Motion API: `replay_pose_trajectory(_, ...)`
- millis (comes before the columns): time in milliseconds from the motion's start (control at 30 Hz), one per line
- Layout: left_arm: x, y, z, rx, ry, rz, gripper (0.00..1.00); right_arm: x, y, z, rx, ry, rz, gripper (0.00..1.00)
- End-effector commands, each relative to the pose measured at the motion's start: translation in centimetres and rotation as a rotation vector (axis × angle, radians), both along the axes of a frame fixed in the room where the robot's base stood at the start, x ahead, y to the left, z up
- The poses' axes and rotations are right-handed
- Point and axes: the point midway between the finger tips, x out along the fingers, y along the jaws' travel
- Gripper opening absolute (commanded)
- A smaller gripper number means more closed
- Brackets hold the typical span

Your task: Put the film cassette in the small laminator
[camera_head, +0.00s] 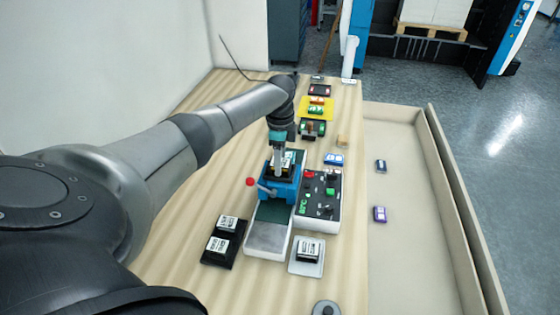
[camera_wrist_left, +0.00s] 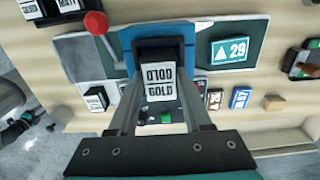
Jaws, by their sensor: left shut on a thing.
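My left gripper (camera_head: 279,172) is shut on a black film cassette (camera_wrist_left: 159,47), whose white label reads "GOLD". In the left wrist view the cassette sits between the two fingers, within the outline of the blue housing of the small laminator (camera_wrist_left: 189,38). In the head view the laminator (camera_head: 287,190) is right under the gripper. The cassette is at its top opening; how deep it sits cannot be told. A lever with a red ball (camera_head: 250,182) sticks out at the laminator's left. My right gripper is not in view.
A control panel (camera_head: 329,184) adjoins the laminator's right. Labelled cassettes lie in a black holder (camera_head: 210,261) at front left, and one is on a pale tray (camera_head: 306,269) at front right. A walled side tray (camera_head: 405,255) at the right holds two small cassettes. More items stand farther back.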

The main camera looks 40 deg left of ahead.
Motion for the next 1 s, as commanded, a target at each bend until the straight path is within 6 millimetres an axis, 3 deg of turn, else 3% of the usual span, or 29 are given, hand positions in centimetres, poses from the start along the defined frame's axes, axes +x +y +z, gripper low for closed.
replay_pose_trajectory(367, 0.05, -0.01, -0.43, 0.0, -0.001, 0.0, 0.0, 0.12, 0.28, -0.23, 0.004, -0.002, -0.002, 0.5)
replay_pose_trajectory(400, 0.03, 0.01, -0.4, 0.0, -0.001, -0.001, 0.53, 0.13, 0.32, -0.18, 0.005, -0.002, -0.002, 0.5)
replay_pose_trajectory(633, 0.03, -0.01, -0.35, 0.0, -0.001, 0.0, 0.78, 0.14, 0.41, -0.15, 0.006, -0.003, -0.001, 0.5)
replay_pose_trajectory(1000, 0.07, 0.02, 0.43, 0.0, -0.002, 0.0, 0.79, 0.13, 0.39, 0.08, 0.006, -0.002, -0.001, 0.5)
